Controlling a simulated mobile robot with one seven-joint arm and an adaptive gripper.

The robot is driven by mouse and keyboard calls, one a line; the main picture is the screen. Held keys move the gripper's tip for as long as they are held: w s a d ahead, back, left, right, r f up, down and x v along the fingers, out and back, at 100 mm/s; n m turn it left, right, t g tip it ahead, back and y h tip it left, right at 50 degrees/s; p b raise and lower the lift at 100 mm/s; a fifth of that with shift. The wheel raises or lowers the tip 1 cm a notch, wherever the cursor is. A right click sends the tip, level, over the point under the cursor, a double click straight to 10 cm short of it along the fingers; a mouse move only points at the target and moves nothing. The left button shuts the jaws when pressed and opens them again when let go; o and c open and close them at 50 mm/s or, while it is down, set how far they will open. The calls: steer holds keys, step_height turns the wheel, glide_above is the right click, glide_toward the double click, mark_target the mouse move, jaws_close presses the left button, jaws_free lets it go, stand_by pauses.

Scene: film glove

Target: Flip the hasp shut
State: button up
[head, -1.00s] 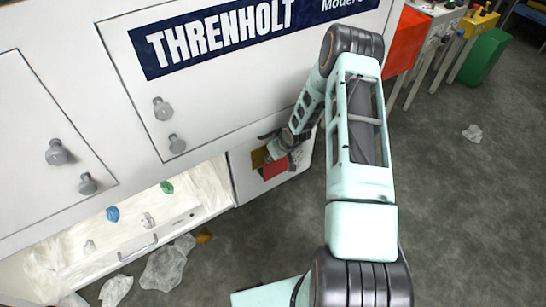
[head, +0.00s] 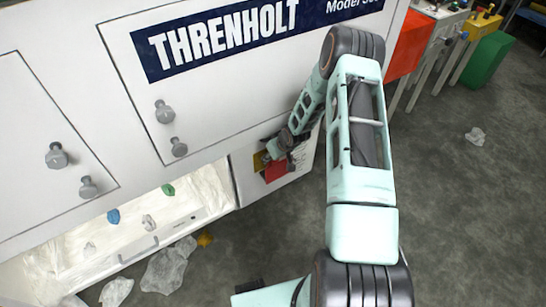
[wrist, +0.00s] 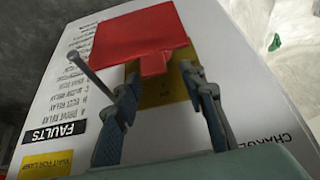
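The red hasp plate (wrist: 135,42) with its short tab fills the upper middle of the wrist view. A yellow plate (wrist: 172,88) lies beside the tab on a white panel. In the head view the red plate (head: 276,171) and yellow plate (head: 260,160) show low on the cabinet's right part, partly covered by my gripper (head: 281,148). In the wrist view my gripper (wrist: 162,88) is open, its fingers apart on either side of the yellow plate, just short of the red plate. Nothing shows between the fingers except the plates behind; contact cannot be told.
A thin grey rod (wrist: 93,70) rises by the left finger. The white panel (wrist: 75,90) carries printed labels. Left of it is an open bay (head: 130,220) with plastic film and coloured knobs. Crumpled film (head: 165,268) lies on the floor. Floor to the right is mostly clear.

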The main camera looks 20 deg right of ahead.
steer(key=shift+s+d+r, duration=0.1)
steer(key=shift+s+r, duration=0.05)
steer(key=shift+r, duration=0.35)
steer(key=s+d, duration=0.3)
steer(key=s, duration=0.8)
steer(key=shift+s+d, duration=0.3)
steer(key=shift+d, duration=0.1)
steer(key=shift+r, duration=0.1)
